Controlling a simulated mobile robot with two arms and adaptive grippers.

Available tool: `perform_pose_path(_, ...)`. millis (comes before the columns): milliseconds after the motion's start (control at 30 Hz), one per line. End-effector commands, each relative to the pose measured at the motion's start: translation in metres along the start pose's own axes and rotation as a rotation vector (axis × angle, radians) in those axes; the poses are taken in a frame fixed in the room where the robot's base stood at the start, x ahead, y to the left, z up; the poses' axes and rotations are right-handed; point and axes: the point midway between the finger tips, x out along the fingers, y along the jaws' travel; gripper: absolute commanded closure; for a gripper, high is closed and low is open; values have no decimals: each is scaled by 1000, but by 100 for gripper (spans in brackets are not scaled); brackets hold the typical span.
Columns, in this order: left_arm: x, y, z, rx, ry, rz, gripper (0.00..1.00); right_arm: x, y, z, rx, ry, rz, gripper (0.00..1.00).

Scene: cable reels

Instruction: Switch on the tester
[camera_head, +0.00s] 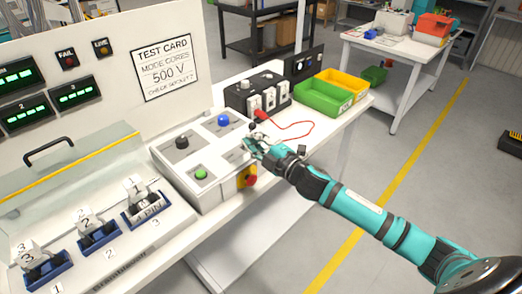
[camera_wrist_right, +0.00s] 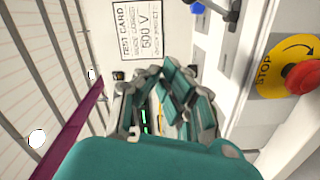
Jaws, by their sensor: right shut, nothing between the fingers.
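The tester's grey control box (camera_head: 190,190) stands on the bench. It has a black knob (camera_head: 182,142), a blue button (camera_head: 223,120) and a green button (camera_head: 201,174) on top. A red stop button (camera_head: 250,180) on yellow is on its side and shows large in the wrist view (camera_wrist_right: 303,77). My right gripper (camera_head: 252,146) is shut and empty over the box's right edge, hiding part of its top; its teal fingers fill the middle of the wrist view (camera_wrist_right: 165,105). A metal lever (camera_wrist_right: 229,14) shows at the wrist view's top. I cannot tell contact. My left gripper is out of view.
A black socket block (camera_head: 258,92) with a red lead (camera_head: 300,135) stands behind the box. Green (camera_head: 322,97) and yellow (camera_head: 345,84) bins stand to its right. Numbered blue holders (camera_head: 98,237) and a clear cover (camera_head: 70,180) are at left.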

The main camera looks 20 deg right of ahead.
Motion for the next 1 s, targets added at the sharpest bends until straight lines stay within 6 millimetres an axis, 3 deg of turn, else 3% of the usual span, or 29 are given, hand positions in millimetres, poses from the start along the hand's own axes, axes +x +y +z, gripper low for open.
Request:
perform_pose_path(100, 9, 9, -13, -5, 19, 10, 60, -21, -4, 0, -1, 1, -3, 100)
perform_pose_path(300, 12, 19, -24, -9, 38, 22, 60, -37, 0, 0, 0, 1, 0, 100)
perform_pose_path(533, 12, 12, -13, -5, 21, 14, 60, -39, 1, -1, 1, 2, 0, 100)
perform_pose_path(867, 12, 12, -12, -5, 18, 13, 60, -39, 0, 0, 1, 0, -1, 100)
perform_pose_path(1000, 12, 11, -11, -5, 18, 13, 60, -38, -22, 19, 44, -45, -29, 100)
